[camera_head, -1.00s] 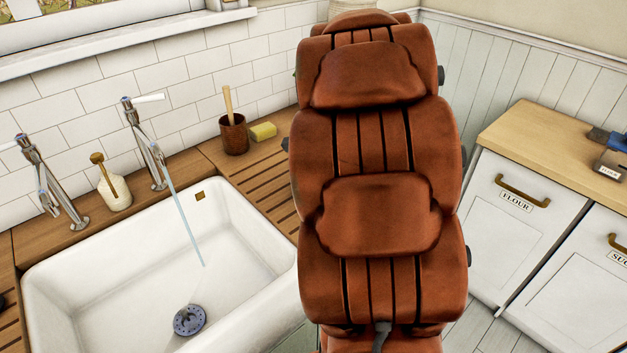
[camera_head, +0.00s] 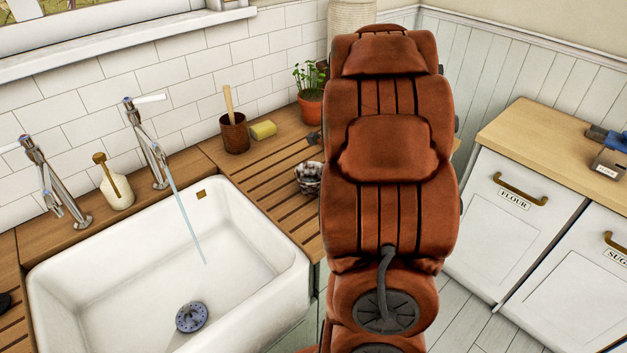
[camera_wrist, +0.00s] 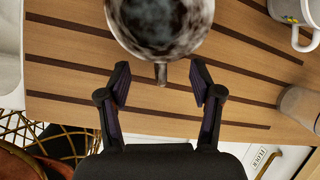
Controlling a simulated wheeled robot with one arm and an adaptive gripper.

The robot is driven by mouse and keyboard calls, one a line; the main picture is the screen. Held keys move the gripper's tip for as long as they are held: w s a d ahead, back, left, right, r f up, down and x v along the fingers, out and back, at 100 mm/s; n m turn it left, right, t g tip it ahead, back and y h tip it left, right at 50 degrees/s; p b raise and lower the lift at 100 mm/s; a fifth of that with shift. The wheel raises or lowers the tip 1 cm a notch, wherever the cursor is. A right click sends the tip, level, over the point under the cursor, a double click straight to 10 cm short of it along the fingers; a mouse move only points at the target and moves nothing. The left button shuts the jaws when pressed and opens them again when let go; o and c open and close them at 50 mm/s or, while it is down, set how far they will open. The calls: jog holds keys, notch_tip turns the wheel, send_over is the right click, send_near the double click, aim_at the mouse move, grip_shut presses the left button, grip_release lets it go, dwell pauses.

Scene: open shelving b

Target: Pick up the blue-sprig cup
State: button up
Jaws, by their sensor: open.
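A mottled dark, grey and white cup (camera_wrist: 160,25) stands at the top of the wrist view, cut by the frame edge, its handle pointing toward me. In the head view it shows as a small patterned cup (camera_head: 308,178) on the slatted wooden drainboard, beside my arm. The pattern is too blurred to make out sprigs. My gripper (camera_wrist: 160,84) is open and empty, its fingertips on either side of the handle and just short of the cup's body. I cannot tell whether either finger touches. In the head view my arm hides the gripper.
A white mug (camera_wrist: 291,12) with a coloured mark and a greyish vessel (camera_wrist: 298,105) are at the right of the wrist view. The white sink (camera_head: 292,283), with water running, lies left of the drainboard. A potted plant (camera_head: 310,108), brown pot (camera_head: 234,137) and yellow sponge (camera_head: 263,130) stand behind.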

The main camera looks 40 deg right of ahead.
jog(key=shift+p+x, duration=0.35)
jog(key=shift+x, duration=1.4)
jog(key=shift+a, duration=0.1)
grip_shut()
